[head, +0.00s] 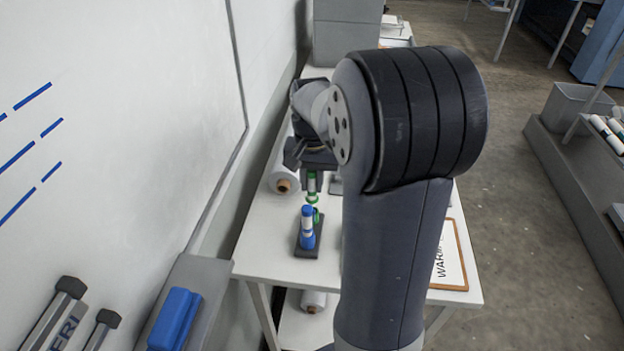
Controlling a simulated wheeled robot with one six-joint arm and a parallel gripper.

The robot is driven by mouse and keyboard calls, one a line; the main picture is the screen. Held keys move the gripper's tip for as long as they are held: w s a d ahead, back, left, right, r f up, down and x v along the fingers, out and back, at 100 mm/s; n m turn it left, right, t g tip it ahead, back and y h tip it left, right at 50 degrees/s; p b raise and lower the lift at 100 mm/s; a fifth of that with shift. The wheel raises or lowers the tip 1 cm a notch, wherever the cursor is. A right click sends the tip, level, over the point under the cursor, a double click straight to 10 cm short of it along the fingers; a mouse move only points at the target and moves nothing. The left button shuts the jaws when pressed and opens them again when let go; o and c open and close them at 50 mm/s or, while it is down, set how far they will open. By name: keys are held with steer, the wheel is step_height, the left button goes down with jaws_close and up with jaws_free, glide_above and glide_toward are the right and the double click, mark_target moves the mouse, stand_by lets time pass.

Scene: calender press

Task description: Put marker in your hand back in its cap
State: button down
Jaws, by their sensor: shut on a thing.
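My gripper (313,164) is above the white table and shut on a marker (311,184) with green bands and a pale middle. The marker hangs roughly upright, tip end down. Just below it is a small green cap (318,216), partly hidden behind a blue marker (307,228). The blue marker stands upright in a dark holder (308,251) on the table. The held marker's lower end is close above the green cap; I cannot tell whether they touch. My arm hides part of the table to the right.
The white table (262,250) also holds a roll (283,182) behind the holder and a clipboard (450,262) at right. A whiteboard (120,110) stands on the left, with a tray holding a blue eraser (174,318). Bare tabletop lies left of the holder.

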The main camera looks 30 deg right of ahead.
mark_target(312, 190)
steer(key=shift+f+b, duration=1.3)
steer(key=shift+f, duration=0.7)
steer(key=c, duration=1.2)
jaws_free()
step_height(312, 190, up, 11)
steer(key=shift+f, duration=0.1)
step_height(312, 190, down, 11)
steer(key=shift+r, duration=0.2)
steer(key=shift+r+p, duration=0.35)
steer(key=shift+r, duration=0.05)
